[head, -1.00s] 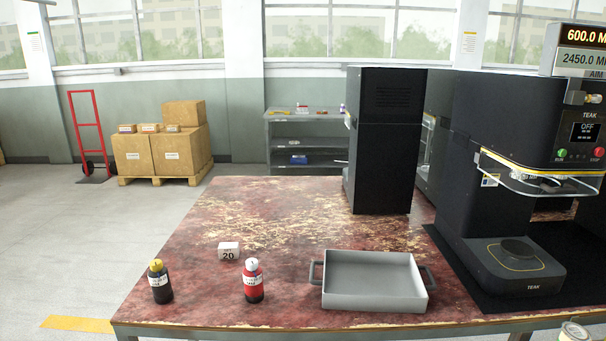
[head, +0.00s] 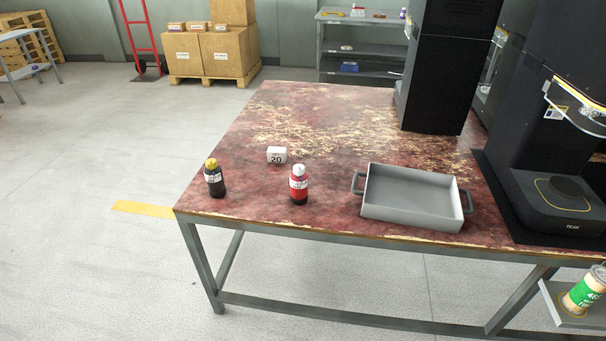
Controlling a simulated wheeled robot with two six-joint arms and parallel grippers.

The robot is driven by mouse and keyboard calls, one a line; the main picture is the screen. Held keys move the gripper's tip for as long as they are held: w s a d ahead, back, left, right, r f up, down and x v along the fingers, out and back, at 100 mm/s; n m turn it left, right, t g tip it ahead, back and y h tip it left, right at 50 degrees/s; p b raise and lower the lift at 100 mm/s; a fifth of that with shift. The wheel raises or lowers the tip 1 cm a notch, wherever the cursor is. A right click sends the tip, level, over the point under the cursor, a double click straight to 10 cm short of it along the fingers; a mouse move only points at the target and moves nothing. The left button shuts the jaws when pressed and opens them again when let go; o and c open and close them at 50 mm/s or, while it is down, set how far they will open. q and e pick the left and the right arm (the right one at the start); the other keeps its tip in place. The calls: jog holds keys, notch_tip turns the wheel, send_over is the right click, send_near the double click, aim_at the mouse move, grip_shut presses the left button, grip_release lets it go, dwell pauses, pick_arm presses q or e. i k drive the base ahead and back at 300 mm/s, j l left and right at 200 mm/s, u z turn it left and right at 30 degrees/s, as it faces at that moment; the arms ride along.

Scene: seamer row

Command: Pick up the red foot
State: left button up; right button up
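I cannot make out anything that is clearly a red foot. The small red thing on the table is a red bottle (head: 299,187) with a white cap and a white label. It stands upright near the front edge of the worn red table (head: 330,130) in the head view. Neither of my grippers shows in this view.
A dark bottle with a yellow cap (head: 214,180) stands left of the red one, and a white block marked 20 (head: 277,155) lies behind them. A grey tray (head: 413,197) and a black machine (head: 555,150) are to the right. A green-labelled can (head: 585,290) sits low at right.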

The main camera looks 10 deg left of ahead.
aim_at(298, 191)
jog(key=i+l+u, duration=0.25)
jog(key=i+l, duration=0.2)
jog(key=l, duration=0.3)
jog(key=i+l+u, duration=0.15)
jog(key=l, duration=0.25)
jog(key=i, duration=0.05)
